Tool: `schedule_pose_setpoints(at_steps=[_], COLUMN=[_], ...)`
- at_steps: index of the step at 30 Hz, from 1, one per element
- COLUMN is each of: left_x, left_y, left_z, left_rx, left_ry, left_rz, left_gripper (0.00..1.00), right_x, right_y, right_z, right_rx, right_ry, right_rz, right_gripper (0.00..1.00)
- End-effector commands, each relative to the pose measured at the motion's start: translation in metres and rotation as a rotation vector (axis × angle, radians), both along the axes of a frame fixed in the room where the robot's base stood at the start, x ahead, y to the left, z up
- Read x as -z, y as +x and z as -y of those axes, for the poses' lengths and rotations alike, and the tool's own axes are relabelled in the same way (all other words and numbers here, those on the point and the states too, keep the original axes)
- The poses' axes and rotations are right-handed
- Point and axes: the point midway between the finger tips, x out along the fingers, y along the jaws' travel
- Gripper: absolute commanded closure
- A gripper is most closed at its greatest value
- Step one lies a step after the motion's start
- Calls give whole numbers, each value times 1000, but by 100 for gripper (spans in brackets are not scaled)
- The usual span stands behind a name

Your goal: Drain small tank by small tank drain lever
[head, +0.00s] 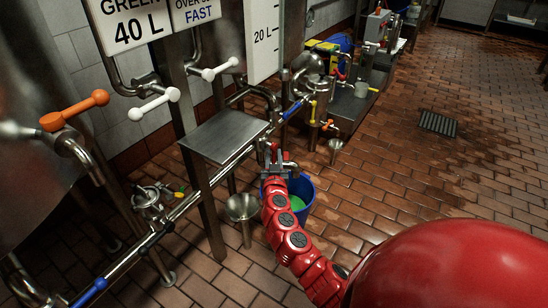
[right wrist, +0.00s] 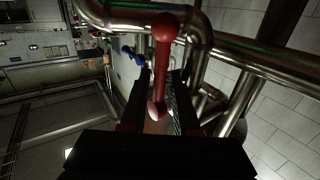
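A red lever with a ball at each end (right wrist: 162,65) stands on a steel pipe in the right wrist view. No label shows that it is the small tank drain lever. My right gripper (right wrist: 160,88) is open, with its dark fingers on either side of the lever's lower part. A gap seems to show between fingers and lever; contact is hard to tell. In the head view my right gripper (head: 274,160) is small, beside the pipe outlet above a blue bucket (head: 308,187) with green contents. My left gripper is not in view.
A steel shelf (head: 225,137) stands close to the left of my right gripper. A funnel (head: 243,208) is beside the bucket. Orange (head: 75,110) and white (head: 153,104) levers sit on pipes at left. The tiled floor at right is mostly clear, with a drain grate (head: 438,124).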

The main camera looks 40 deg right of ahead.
Motion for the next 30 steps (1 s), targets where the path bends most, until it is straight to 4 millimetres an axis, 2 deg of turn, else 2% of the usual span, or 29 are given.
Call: schedule_pose_setpoints(at_steps=[6, 11, 12, 30], left_x=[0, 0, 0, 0], left_y=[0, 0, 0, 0], left_z=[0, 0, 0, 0], left_rx=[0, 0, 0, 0], left_ry=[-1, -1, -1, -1], left_rz=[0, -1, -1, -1], left_gripper=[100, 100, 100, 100], right_x=[0, 0, 0, 1], right_y=[0, 0, 0, 0], right_z=[0, 0, 0, 0], right_rx=[1, 1, 1, 1], right_ry=[0, 0, 0, 0], right_rz=[-1, -1, -1, -1], right_gripper=[70, 97, 100, 100])
